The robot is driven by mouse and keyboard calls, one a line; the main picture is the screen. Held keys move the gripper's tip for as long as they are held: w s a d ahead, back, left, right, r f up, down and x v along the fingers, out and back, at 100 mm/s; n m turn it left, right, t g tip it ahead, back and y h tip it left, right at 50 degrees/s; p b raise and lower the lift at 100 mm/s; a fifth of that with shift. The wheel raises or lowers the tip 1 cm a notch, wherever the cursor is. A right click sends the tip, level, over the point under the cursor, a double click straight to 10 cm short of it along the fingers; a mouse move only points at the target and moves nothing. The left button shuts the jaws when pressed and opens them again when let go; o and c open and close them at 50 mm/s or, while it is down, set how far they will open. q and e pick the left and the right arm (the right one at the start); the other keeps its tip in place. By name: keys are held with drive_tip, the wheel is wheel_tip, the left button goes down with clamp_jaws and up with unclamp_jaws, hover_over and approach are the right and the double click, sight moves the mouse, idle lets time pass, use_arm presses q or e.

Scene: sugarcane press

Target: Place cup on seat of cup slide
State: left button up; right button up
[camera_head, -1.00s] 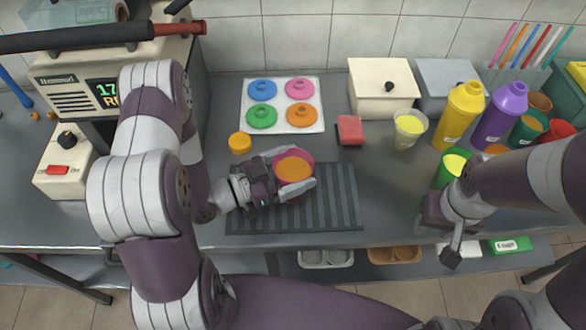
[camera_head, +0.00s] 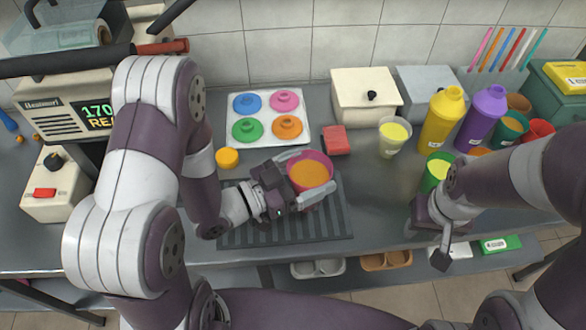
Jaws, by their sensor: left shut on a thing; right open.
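A pink cup (camera_head: 327,162) with orange contents is in the middle of the camera_head view, over the back right part of the dark ribbed mat (camera_head: 285,229). My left gripper (camera_head: 312,178) is shut on the cup, one finger on its far side and one on its near side. The cup looks upright and seems raised above the mat. A sealing machine (camera_head: 55,118) with a lit display stands at the left. I cannot make out its cup slide or seat; my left arm covers that area. My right gripper (camera_head: 434,238) is open and empty near the counter's front edge at the right.
A white tray (camera_head: 267,144) with several coloured lids, an orange cap (camera_head: 227,158) and a red sponge (camera_head: 335,140) lie behind the mat. A cup with yellow contents (camera_head: 393,138), bottles and more cups stand at the right. A long dark lever (camera_head: 65,63) crosses the upper left.

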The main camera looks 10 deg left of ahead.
use_arm(q)
drive_tip(key=shift+s+d+r, duration=0.25)
drive_tip(key=shift+d+r, duration=0.25)
drive_tip(key=shift+d, duration=0.35)
drive_tip(key=shift+s+d+r, duration=0.2)
drive_tip(key=shift+d+r, duration=0.3)
drive_tip(key=shift+d, duration=0.3)
drive_tip(key=shift+s+d+r, duration=0.25)
drive_tip(key=shift+d+r, duration=0.25)
drive_tip(key=shift+d, duration=0.35)
